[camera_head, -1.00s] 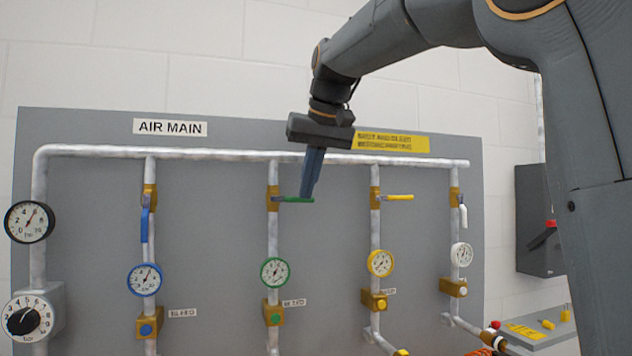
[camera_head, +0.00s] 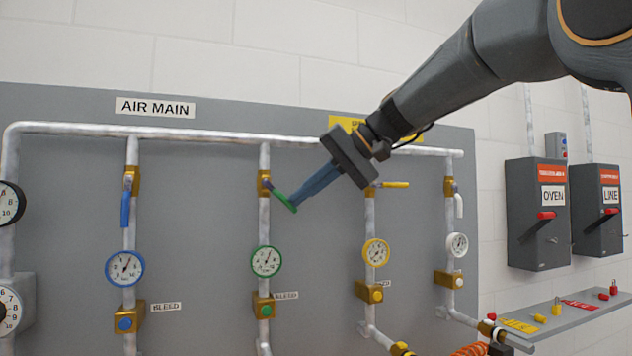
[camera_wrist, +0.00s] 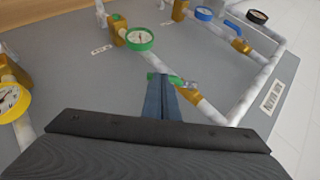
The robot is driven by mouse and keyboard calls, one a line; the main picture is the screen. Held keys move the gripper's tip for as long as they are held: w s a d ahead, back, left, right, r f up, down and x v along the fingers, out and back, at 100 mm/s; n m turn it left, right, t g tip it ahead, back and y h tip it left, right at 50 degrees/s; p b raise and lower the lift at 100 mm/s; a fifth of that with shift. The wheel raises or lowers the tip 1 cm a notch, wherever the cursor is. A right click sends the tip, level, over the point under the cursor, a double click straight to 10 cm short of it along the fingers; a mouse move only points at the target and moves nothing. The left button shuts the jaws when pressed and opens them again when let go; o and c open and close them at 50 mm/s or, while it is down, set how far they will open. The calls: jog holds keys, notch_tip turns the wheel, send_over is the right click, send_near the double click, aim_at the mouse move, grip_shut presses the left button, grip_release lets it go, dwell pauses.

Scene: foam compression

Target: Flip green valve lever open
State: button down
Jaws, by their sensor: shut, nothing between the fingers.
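The green valve lever (camera_head: 284,201) slants down to the right from its brass valve (camera_head: 264,183) on the second drop pipe. My gripper (camera_head: 297,203) is shut with nothing between its fingers. Its fingertips are at the lever's outer end and appear to touch it. In the wrist view the shut fingers (camera_wrist: 161,100) reach toward the green lever (camera_wrist: 178,81), partly covering it. The green-rimmed gauge (camera_head: 266,261) sits below the valve.
The blue lever (camera_head: 125,209) and white lever (camera_head: 459,206) point down; the yellow lever (camera_head: 396,184) points right, close under my gripper. The main pipe (camera_head: 210,136) runs above. Switch boxes (camera_head: 537,225) and a shelf with locks (camera_head: 565,318) stand at right.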

jog(key=f+y+b, duration=0.1)
jog(key=b, duration=0.1)
jog(key=a+f+m+y+b, duration=0.1)
jog(key=y+b, duration=0.1)
jog(key=f+m+y+b, duration=0.1)
jog(key=b, duration=0.2)
jog(key=shift+s+a+f+y, duration=0.2)
jog(key=shift+a+f+y, duration=0.1)
jog(key=shift+f, duration=0.05)
jog(key=shift+a+r+g+y, duration=0.1)
jog(key=shift+g+y, duration=0.2)
jog(key=b, duration=0.1)
send_near(294, 210)
jog(key=s+d, duration=0.1)
jog(key=d, duration=0.1)
jog(key=s+d+r, duration=0.1)
jog(key=shift+s+d+r, duration=0.2)
jog(key=shift+s+d, duration=0.2)
